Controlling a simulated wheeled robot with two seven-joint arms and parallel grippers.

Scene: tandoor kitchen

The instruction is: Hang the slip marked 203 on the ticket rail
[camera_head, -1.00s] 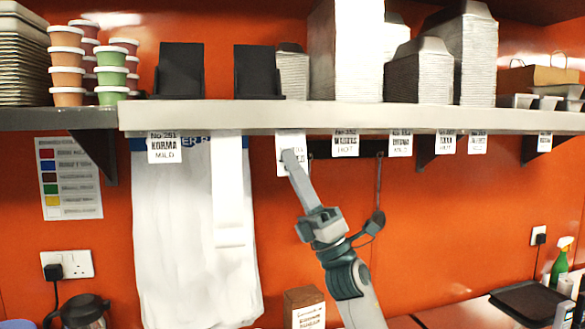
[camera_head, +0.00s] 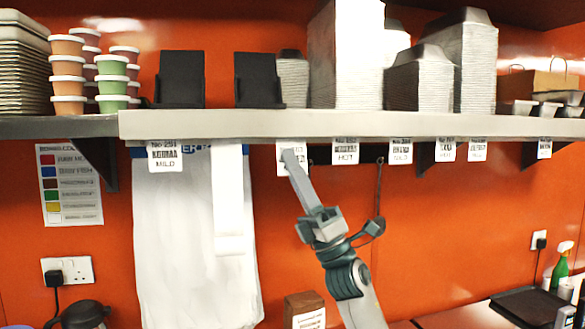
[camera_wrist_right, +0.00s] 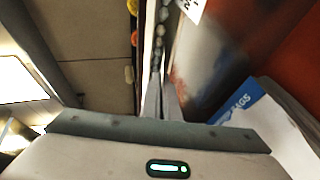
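A white slip (camera_head: 299,160) with dark print is just under the shelf's front edge, at the ticket rail (camera_head: 325,151). Its number is not legible, as my gripper covers part of it. My right gripper (camera_head: 291,160) reaches up from below with its narrow fingers closed over the slip. In the right wrist view the fingers (camera_wrist_right: 160,98) lie close together, and a corner of a printed white slip (camera_wrist_right: 192,8) shows at the top. My left gripper is in neither view.
Other slips hang along the shelf edge, such as a KORMA slip (camera_head: 165,156) at left and a HOT slip (camera_head: 345,151) just right of my gripper. A white bag pack (camera_head: 185,240) hangs left of my arm. Cartons and tubs (camera_head: 68,85) stand on the shelf (camera_head: 220,123).

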